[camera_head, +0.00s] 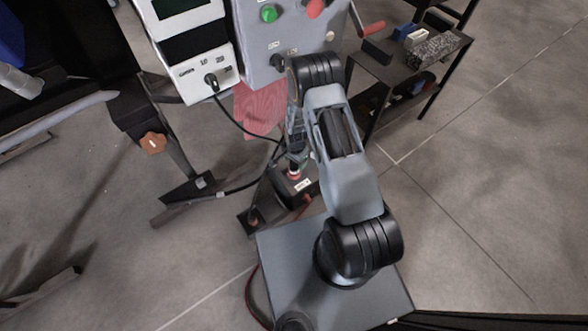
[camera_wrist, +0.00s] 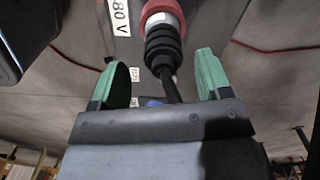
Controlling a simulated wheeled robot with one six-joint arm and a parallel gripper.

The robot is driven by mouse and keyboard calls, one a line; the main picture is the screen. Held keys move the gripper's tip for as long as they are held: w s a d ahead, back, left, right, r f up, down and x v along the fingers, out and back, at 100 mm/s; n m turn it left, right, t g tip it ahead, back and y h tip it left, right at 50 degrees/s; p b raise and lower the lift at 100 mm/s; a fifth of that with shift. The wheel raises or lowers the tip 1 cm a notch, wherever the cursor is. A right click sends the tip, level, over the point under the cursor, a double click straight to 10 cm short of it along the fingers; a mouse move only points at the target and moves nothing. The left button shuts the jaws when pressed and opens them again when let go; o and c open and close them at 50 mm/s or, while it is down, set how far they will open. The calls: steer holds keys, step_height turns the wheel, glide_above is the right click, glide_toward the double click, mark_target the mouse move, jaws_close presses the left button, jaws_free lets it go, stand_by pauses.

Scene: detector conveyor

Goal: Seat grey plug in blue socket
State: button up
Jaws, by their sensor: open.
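In the wrist view, my gripper (camera_wrist: 160,78) is open, its two green finger pads apart. Between and beyond them is the plug (camera_wrist: 163,19), with a light grey band, a black ribbed sleeve and a black cable. The plug's front end is inside a red ring, apparently a red socket (camera_wrist: 150,6), by a label ending "80 V". A small blue patch (camera_wrist: 153,102), possibly the blue socket, shows low between the fingers, partly hidden by my gripper. In the head view, my gripper (camera_head: 295,155) is above the red ring (camera_head: 294,174); the arm hides much there.
A grey control box (camera_head: 290,40) with a green button and a red knob, and a white meter (camera_head: 198,62), stand at the back. A red cloth (camera_head: 260,107) hangs below. Black cables run left of my gripper. A small dark table (camera_head: 400,78) is right.

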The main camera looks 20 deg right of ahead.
mark_target(294, 165)
step_height(294, 165, down, 4)
steer(key=shift+w+a+f+b, duration=0.1)
steer(key=shift+b, duration=0.7)
steer(key=shift+c, duration=0.5)
steer(key=c, duration=0.9)
